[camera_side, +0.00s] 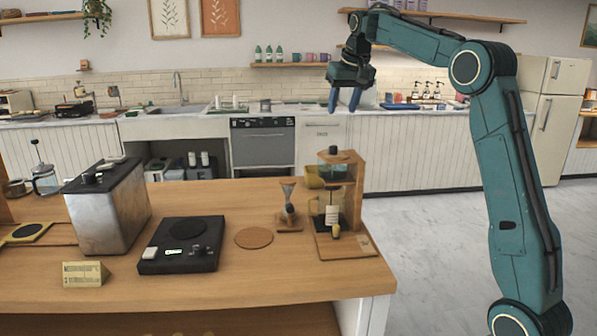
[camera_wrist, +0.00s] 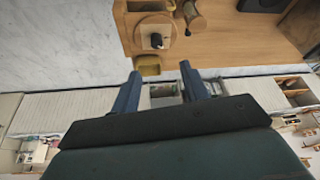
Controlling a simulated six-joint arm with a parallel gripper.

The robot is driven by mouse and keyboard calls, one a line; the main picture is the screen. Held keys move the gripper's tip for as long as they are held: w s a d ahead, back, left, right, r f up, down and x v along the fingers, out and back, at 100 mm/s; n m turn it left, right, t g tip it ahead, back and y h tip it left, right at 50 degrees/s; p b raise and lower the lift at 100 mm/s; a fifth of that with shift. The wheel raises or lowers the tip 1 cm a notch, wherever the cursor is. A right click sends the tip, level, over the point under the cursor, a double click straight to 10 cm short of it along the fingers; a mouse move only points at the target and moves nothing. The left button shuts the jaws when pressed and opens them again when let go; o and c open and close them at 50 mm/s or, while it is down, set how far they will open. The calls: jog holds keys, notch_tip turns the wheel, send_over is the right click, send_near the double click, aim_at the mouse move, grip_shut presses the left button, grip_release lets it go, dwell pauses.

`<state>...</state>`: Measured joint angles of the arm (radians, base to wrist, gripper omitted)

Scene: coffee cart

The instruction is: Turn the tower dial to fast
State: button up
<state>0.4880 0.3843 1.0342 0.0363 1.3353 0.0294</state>
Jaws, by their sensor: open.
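The wooden drip tower (camera_side: 356,185) stands at the right end of the wooden counter, with dark-lidded glass at its top and a glass vessel (camera_side: 331,207) inside its frame. A small pale knob-like part (camera_side: 335,231) shows low on its front; I cannot tell whether it is the dial, nor read any setting. In the wrist view the tower (camera_wrist: 133,20) appears from above, near the top. My gripper (camera_side: 343,100) is open and empty, high above the tower and apart from it. Its two blue fingers (camera_wrist: 160,72) point toward the counter in the wrist view.
A small stand with a funnel (camera_side: 288,207), a round brown mat (camera_side: 253,238), a black scale-like device (camera_side: 182,244) and a metal box machine (camera_side: 108,206) stand left of the tower. Air around my gripper is clear.

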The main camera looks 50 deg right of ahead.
aim_at(334, 146)
jog(key=shift+s+d+r+n, duration=0.25)
jog(key=shift+d+r+n, duration=0.05)
jog(key=shift+r, duration=0.05)
jog(key=shift+f, duration=0.1)
jog(key=x, duration=1.3)
jog(key=shift+w+f, duration=0.2)
jog(key=shift+f, duration=0.05)
grip_shut()
